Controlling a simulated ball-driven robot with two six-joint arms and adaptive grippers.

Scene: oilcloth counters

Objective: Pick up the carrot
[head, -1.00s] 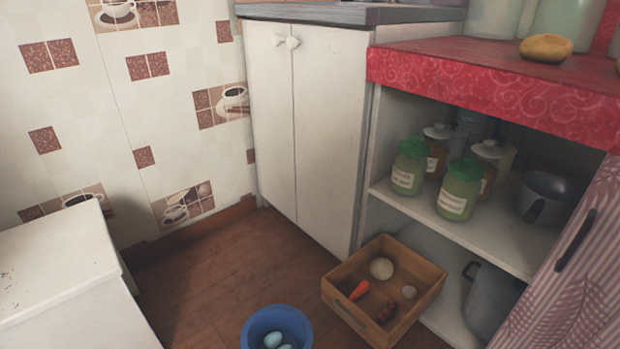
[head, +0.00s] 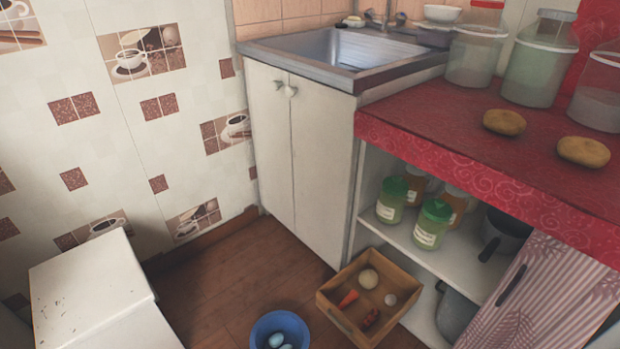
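The carrot (head: 348,299) is small and orange. It lies in an open wooden crate (head: 402,311) on the floor, at the foot of the red-topped counter. A round pale item (head: 369,279), a smaller pale item (head: 390,299) and a dark reddish item (head: 371,317) lie in the crate with it, apart from the carrot. Neither of my grippers shows in the head view.
A blue bucket (head: 262,331) with pale blue egg-like items stands left of the crate. A white cabinet (head: 311,170) with a sink is behind. A white box-like unit (head: 95,290) stands at left. Brown floor (head: 205,290) is clear between them.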

